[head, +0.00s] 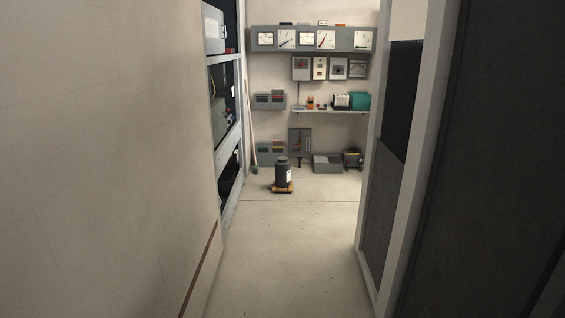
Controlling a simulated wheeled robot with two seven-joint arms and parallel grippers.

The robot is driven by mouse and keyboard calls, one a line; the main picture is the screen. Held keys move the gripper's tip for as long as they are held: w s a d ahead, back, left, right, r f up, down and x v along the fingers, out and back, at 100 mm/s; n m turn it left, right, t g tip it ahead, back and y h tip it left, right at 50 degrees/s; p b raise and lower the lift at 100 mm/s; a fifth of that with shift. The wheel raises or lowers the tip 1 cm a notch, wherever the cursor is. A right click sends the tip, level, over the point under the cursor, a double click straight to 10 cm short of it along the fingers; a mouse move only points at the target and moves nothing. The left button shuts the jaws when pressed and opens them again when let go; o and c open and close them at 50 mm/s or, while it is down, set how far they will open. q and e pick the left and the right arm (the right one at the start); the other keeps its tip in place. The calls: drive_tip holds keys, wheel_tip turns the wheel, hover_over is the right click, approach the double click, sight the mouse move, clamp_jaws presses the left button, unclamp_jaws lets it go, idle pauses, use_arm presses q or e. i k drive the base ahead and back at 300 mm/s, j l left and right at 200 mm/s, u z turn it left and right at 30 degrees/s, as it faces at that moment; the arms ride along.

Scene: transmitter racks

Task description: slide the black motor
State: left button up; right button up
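A dark cylindrical object (283,175) stands upright on the floor towards the far end of the passage, on a small yellow-brown base (283,189). It has a pale label on its right side and looks like the black motor, though it is small in this view. A smaller dark and yellow machine (352,160) sits by the back wall to the right; its details are too small to tell. Neither of my grippers shows in the head view.
A pale wall (105,150) and an open rack (226,120) line the left. A dark cabinet (480,160) and white frame (410,170) narrow the right. A shelf (330,110) and grey boxes (327,163) are at the back wall. The floor (290,250) between is clear.

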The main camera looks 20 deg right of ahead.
sight(281, 182)
drive_tip(key=i+l+z, duration=0.2)
drive_tip(key=i, duration=0.25)
drive_tip(key=i+l+z, duration=0.45)
drive_tip(key=i, duration=0.45)
drive_tip(key=i+l+z, duration=0.25)
drive_tip(key=i, duration=0.2)
drive_tip(key=i+j, duration=0.1)
drive_tip(key=i, duration=2.6)
drive_tip(key=i+l+u, duration=0.5)
drive_tip(key=i, duration=0.65)
drive_tip(key=i+l+u, duration=0.45)
drive_tip(key=i+l, duration=0.55)
drive_tip(key=i+l+u, duration=0.3)
drive_tip(key=l, duration=0.3)
drive_tip(key=l+u, duration=0.3)
drive_tip(key=l, duration=0.25)
drive_tip(key=l+u, duration=0.25)
drive_tip(key=l, duration=0.4)
drive_tip(key=i, duration=0.1)
